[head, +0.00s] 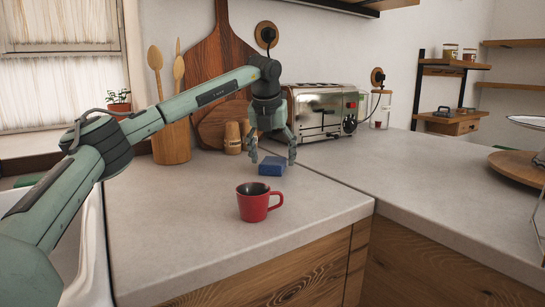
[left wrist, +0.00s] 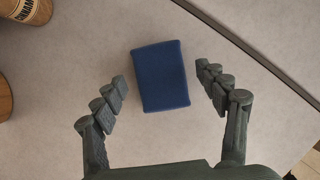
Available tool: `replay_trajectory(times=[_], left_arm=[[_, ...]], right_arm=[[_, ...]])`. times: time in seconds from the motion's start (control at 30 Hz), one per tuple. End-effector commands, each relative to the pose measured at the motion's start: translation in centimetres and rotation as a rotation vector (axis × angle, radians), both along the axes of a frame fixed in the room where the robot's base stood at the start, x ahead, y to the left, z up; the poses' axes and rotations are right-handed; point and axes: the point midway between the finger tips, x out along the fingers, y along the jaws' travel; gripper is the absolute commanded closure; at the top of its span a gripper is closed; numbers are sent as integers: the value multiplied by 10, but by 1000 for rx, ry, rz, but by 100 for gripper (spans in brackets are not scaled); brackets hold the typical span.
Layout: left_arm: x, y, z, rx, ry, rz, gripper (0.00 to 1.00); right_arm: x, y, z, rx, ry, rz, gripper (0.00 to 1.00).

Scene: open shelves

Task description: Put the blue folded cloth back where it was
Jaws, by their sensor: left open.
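The blue folded cloth (head: 271,166) lies on the grey countertop behind the red mug. In the left wrist view the cloth (left wrist: 160,76) is a blue rectangle, slightly tilted, beyond and between the two fingers. My left gripper (head: 272,162) points down over the cloth in the head view. In the left wrist view my left gripper (left wrist: 163,90) is open and empty, with a gap between each finger and the cloth. My right gripper is not in view.
A red mug (head: 253,202) stands in front of the cloth. Wooden shakers (head: 233,138), a utensil holder (head: 171,142) and a cutting board (head: 218,70) stand behind. A toaster (head: 322,110) is at the right. The counter (head: 170,225) is clear left of the mug.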

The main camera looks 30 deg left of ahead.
Motion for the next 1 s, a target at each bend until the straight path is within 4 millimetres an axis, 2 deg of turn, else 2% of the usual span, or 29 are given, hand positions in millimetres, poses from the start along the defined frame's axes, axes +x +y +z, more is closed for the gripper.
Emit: replay_trajectory(times=[0.17, 0.4, 0.6, 0.73, 1.0], left_arm=[[-7, -4, 23, 0, -4, -2, 27], [-26, -12, 71, 0, -4, -3, 27], [-38, -16, 100, 0, -2, 0, 27], [-41, -18, 109, 0, -1, -1, 27], [-42, -18, 111, 0, 0, -1, 27]], right_arm=[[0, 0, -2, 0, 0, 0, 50], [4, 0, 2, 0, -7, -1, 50], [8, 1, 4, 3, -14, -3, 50], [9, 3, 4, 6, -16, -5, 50], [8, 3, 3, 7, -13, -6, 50]])
